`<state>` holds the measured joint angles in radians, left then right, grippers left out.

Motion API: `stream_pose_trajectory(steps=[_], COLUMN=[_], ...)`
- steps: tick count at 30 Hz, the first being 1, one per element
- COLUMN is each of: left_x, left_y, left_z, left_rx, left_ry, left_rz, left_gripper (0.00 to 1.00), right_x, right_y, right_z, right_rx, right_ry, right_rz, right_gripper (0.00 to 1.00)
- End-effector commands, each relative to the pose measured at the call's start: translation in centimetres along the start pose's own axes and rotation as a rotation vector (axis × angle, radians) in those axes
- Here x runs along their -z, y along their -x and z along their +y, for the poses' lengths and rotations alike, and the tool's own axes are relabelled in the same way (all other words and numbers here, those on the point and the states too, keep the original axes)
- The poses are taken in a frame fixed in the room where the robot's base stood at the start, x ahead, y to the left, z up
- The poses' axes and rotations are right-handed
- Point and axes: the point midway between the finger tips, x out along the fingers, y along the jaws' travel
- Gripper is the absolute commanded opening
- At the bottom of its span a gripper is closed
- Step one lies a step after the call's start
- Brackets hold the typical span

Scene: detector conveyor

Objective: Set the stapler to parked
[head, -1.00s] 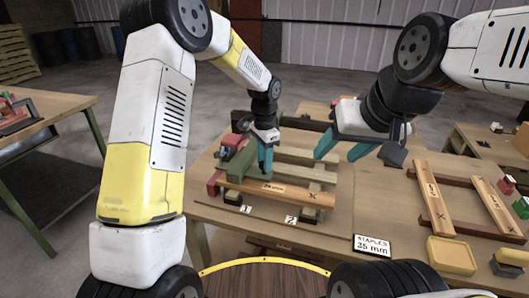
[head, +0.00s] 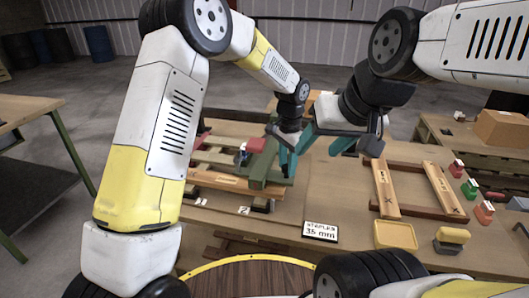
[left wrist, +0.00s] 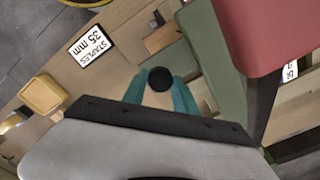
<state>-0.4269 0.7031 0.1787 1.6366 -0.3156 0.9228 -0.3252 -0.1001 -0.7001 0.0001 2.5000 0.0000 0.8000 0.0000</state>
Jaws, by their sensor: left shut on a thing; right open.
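The stapler (head: 264,162) has a green body and a red part on top. It stands at the right end of the left wooden pallet (head: 228,182), near the tag marked 2. My left gripper (head: 288,172) is shut at its right side. In the left wrist view, a round black end (left wrist: 160,79), seemingly the stapler's handle, shows between the teal fingertips, and the green and red body (left wrist: 215,50) fills the right side. My right gripper (head: 325,146) is open and empty just right of my left gripper, above the table. The stapler's underside is hidden.
A sign reading "STAPLES 35 mm" (head: 321,231) lies on the table (head: 330,190). A second wooden frame (head: 385,190) lies to the right, with a yellow tray (head: 394,235) in front. Several small red and green blocks (head: 469,189) stand further right. The table between is mostly clear.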

Motion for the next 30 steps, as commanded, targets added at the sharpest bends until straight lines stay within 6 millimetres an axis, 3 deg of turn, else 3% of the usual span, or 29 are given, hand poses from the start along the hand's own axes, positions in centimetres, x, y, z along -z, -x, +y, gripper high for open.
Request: stream_pose_trajectory(steps=[3, 15, 24, 30], left_x=[2.8, 10.2, 13.9, 14.9], left_y=[0.1, 0.1, 0.1, 0.2], left_z=[2.7, 10.3, 13.9, 14.9], left_rx=[0.000, -0.001, -0.002, -0.001], left_ry=[-0.008, -0.006, -0.003, -0.001], left_rz=[0.005, 0.006, 0.006, 0.004], left_gripper=[0.00, 0.00, 0.00, 0.00], right_x=[0.0, 0.0, 0.0, 0.0], right_y=[0.0, 0.0, 0.0, 0.0], right_z=[0.0, 0.0, 0.0, 0.0], right_rx=[0.000, 0.000, 0.000, 0.000], right_ry=[0.000, 0.000, 0.000, 0.000], right_rz=[0.000, 0.000, 0.000, 0.000], right_gripper=[0.55, 0.55, 0.55, 0.55])
